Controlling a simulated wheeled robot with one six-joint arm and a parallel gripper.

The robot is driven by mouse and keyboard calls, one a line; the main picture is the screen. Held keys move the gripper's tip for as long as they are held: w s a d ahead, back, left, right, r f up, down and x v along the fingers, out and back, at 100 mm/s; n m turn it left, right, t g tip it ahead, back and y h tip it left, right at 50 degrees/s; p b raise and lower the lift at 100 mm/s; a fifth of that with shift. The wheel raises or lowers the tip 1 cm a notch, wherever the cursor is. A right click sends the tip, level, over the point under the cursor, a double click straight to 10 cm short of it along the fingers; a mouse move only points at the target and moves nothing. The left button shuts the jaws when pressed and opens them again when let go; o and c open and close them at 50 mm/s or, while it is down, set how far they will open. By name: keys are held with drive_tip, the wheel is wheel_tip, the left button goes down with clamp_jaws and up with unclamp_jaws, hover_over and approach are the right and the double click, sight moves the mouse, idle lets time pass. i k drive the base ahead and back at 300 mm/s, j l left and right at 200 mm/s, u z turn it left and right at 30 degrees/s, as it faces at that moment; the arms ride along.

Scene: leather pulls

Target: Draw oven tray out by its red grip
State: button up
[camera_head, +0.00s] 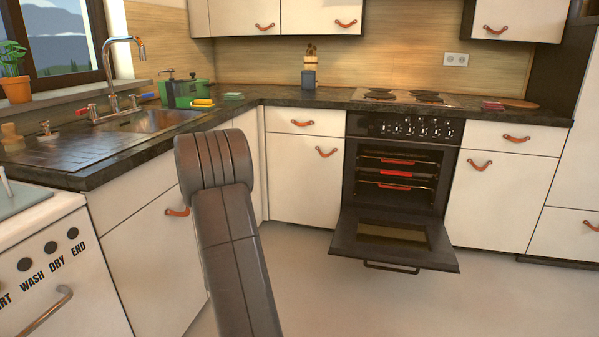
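The oven (403,128) stands in the far cabinet row, right of centre. Its door (393,238) is folded down and open, level or nearly so, with a dark bar handle at its front edge. Inside, a bright red grip (396,173) shows at middle height, on what looks like the oven tray; the tray itself is too dark to make out clearly. Thin reddish rack edges show above and below the grip. My gripper is not in view. Only a dark grey link of my arm shows, left of centre and well apart from the oven.
The grey floor (330,295) before the oven is clear. White cabinets with leather pulls flank it, such as the right door (495,195). Hob plates (405,97) lie above the oven.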

sight(366, 163)
drive_tip(key=i+z, duration=0.15)
drive_tip(key=i, duration=0.4)
drive_tip(key=i+j+z, duration=0.15)
drive_tip(key=i, duration=0.45)
drive_tip(key=i+j+z, duration=0.2)
drive_tip(key=i, duration=0.35)
drive_tip(key=i+j+z, duration=0.2)
drive_tip(key=i+z, duration=0.2)
drive_tip(key=i+j+z, duration=0.25)
drive_tip(key=z, duration=0.15)
drive_tip(key=i+j+z, duration=0.25)
drive_tip(key=j+z, duration=0.15)
drive_tip(key=i+j+z, duration=0.15)
drive_tip(key=j+z, duration=0.25)
drive_tip(key=j, duration=0.15)
